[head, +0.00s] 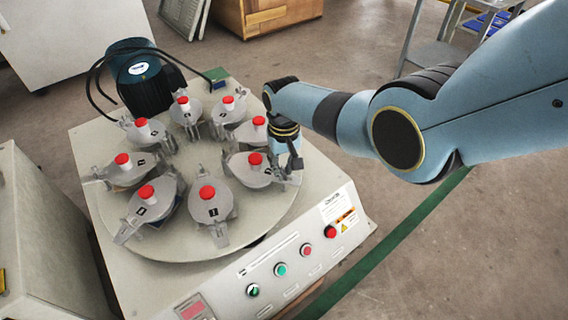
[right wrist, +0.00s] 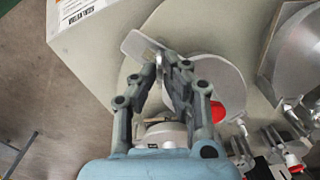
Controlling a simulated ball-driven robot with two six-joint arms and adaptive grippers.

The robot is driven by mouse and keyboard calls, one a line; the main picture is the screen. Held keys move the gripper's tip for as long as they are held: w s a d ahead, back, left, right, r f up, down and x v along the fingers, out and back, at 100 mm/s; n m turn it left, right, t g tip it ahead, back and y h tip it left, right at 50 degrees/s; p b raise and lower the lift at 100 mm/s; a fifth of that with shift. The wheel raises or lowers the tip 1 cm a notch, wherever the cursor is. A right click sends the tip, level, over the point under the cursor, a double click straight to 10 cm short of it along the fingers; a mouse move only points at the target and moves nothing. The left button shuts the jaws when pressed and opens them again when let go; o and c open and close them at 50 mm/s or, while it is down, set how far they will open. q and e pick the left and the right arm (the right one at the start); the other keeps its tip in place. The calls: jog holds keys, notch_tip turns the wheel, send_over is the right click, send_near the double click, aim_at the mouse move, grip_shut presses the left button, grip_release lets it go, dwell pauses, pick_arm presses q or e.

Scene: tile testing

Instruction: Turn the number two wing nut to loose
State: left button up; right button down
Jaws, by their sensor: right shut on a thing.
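A ring of grey clamp stations, each with a red-topped knob, stands on the round plate (head: 172,247) of the machine. My right gripper (head: 294,166) reaches in from the right to the station (head: 247,178) at the right side of the ring. In the right wrist view its two fingers (right wrist: 168,68) are closed on a small metal wing nut at the edge of this station, beside a flat grey tab (right wrist: 140,46). The fingers hide most of the nut. The station's number cannot be read. My left gripper is not in view.
Neighbouring stations (head: 209,207) stand close on the ring. A black motor (head: 143,85) with cables is at the back left. The front panel has several buttons, including a green one (head: 280,269) and a red one (head: 330,232). A grey cabinet (head: 40,235) stands at left.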

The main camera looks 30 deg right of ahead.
aim_at(284, 170)
jog(key=n+p, duration=0.1)
jog(key=n, duration=0.4)
jog(key=shift+n, duration=2.4)
jog(key=c, duration=1.4)
grip_release()
jog(key=shift+c, duration=0.2)
notch_tip(284, 170, up, 12)
